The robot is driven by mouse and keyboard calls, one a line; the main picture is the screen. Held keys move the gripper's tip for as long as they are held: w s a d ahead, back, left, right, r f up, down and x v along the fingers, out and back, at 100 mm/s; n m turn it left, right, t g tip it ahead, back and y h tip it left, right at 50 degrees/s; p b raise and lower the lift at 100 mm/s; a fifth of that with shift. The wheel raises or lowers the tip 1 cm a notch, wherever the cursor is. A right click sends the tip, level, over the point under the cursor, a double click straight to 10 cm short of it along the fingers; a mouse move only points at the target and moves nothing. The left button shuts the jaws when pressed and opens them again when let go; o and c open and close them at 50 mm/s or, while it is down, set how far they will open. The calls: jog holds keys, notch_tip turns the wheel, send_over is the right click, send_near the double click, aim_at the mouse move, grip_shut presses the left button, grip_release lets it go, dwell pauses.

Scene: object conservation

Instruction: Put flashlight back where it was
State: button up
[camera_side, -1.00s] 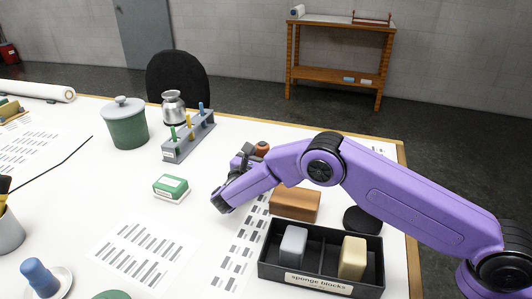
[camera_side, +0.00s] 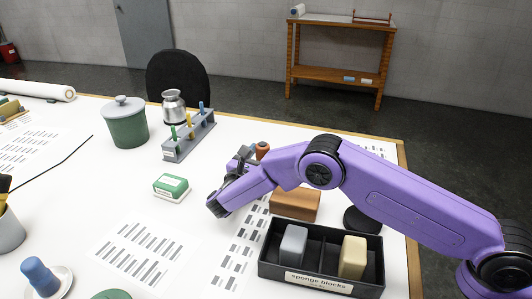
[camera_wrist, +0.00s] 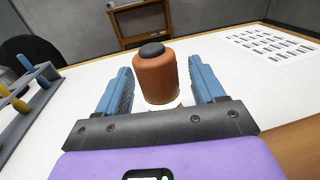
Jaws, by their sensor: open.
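An orange-brown cylinder with a dark cap (camera_wrist: 156,78) stands upright on the white table; it may be the flashlight, but I cannot tell for sure. In the side view only its upper part (camera_side: 262,149) shows past my arm. My gripper (camera_wrist: 160,72) is open, with one blue finger at each side of the cylinder in the wrist view. Gaps show between the fingers and the cylinder. In the side view my gripper (camera_side: 246,155) is just left of it, partly hidden by my own wrist. The cylinder's lower part is partly hidden.
A grey rack (camera_side: 190,146) with several coloured handles, a silver pot (camera_side: 173,106) and a green lidded pot (camera_side: 126,128) stand to the left. A brown block (camera_side: 297,205) and a black sponge box (camera_side: 320,290) lie in front. A green-and-white block (camera_side: 171,186) lies left.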

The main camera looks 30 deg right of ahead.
jog(key=v, duration=1)
jog(key=shift+s+a, duration=0.1)
jog(key=shift+a, duration=0.1)
